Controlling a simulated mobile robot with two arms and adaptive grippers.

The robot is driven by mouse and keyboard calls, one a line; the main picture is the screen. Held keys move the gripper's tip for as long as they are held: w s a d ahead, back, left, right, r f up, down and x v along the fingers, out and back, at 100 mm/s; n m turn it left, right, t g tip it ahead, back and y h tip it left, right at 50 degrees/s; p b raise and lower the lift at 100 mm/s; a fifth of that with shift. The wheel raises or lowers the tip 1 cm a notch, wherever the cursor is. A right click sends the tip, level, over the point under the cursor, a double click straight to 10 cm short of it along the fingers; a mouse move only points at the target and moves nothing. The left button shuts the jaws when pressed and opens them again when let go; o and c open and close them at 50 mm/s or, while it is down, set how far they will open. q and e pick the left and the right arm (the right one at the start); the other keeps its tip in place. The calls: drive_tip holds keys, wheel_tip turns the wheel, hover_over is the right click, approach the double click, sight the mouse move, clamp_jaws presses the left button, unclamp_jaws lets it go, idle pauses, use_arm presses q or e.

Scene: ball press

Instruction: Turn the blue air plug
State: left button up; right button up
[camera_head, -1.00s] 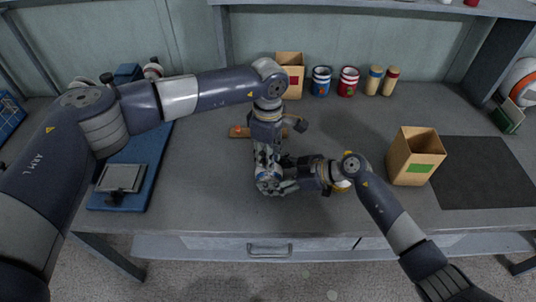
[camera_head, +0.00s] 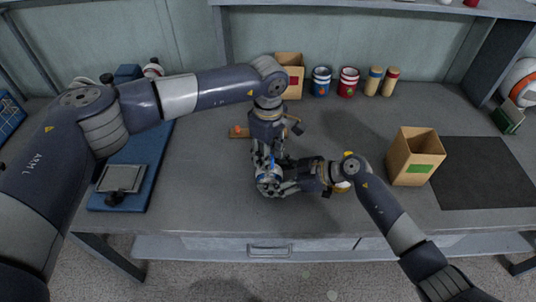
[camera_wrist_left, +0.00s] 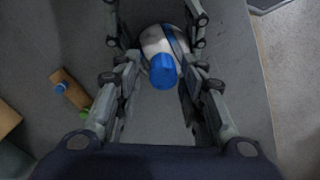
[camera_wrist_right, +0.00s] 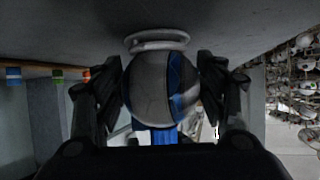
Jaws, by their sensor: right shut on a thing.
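A grey-white ball (camera_head: 268,180) with a blue band is held above the table near its front edge. My right gripper (camera_wrist_right: 160,92) is shut on the ball, with fingers at both sides in the right wrist view. The blue air plug (camera_wrist_left: 163,70) sticks up from the ball in the left wrist view. It also shows below the ball in the right wrist view (camera_wrist_right: 158,136). My left gripper (camera_wrist_left: 163,85) points down over the ball. Its fingers stand on either side of the plug, with visible gaps, so it looks open. In the head view the arms partly hide the ball.
A wooden block with a red knob (camera_head: 239,131) lies behind my left gripper. A box with a green mark (camera_head: 412,160) stands at right beside a dark mat (camera_head: 485,170). A red-marked box (camera_head: 290,72), striped cups (camera_head: 321,82) and cylinders (camera_head: 373,81) stand at the back. A blue stand (camera_head: 135,165) is at left.

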use_arm(q)
drive_tip(key=shift+f, duration=0.1)
use_arm(e)
drive_tip(key=shift+r, duration=0.1)
use_arm(q)
drive_tip(key=shift+r, duration=0.4)
wheel_tip(320, 180, up, 11)
drive_tip(key=shift+r, duration=0.15)
use_arm(e)
drive_tip(key=shift+r, duration=0.1)
drive_tip(key=o, duration=1.2)
